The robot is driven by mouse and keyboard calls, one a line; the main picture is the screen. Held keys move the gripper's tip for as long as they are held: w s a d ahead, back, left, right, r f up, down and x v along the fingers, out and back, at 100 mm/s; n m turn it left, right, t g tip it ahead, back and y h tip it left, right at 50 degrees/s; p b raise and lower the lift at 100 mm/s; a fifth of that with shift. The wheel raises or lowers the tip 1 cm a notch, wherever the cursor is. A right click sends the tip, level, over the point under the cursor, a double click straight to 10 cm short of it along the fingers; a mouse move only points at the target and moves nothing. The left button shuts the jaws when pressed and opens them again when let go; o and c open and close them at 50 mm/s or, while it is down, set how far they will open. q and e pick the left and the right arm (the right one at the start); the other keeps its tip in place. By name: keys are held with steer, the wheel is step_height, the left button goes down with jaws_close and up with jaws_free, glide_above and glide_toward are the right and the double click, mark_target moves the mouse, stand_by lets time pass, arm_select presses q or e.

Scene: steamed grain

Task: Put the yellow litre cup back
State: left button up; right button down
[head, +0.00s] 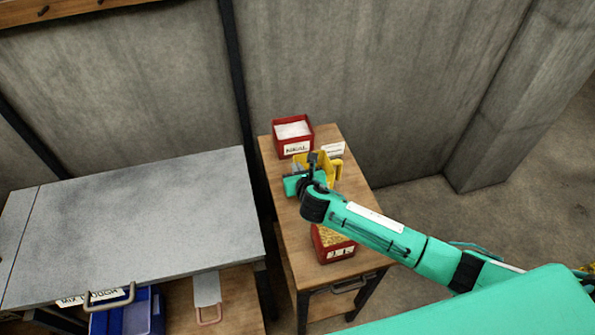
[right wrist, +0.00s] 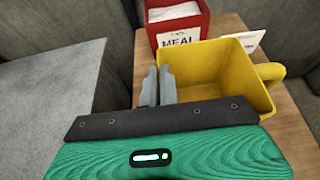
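The yellow litre cup (head: 338,171) is at the far part of the narrow wooden table, in front of the red meal box. In the right wrist view the cup (right wrist: 215,70) is upright and empty, with its handle to the right. My right gripper (right wrist: 158,86) is at the cup's left side, its two grey fingers close together with the cup's left wall between them. In the head view my right gripper (head: 298,172) partly hides the cup. I cannot tell whether the cup touches the table. My left gripper is not in view.
The red meal box (head: 293,148) stands behind the cup, with a white card (head: 333,149) beside it. Another red box (head: 335,254) with yellow grain stands at the near end of the wooden table (head: 292,232). A bare grey table (head: 140,220) is to the left.

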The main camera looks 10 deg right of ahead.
steer(key=shift+f, duration=0.65)
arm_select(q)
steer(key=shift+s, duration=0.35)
arm_select(e)
steer(key=shift+f, duration=0.2)
steer(key=c, duration=1.7)
jaws_free()
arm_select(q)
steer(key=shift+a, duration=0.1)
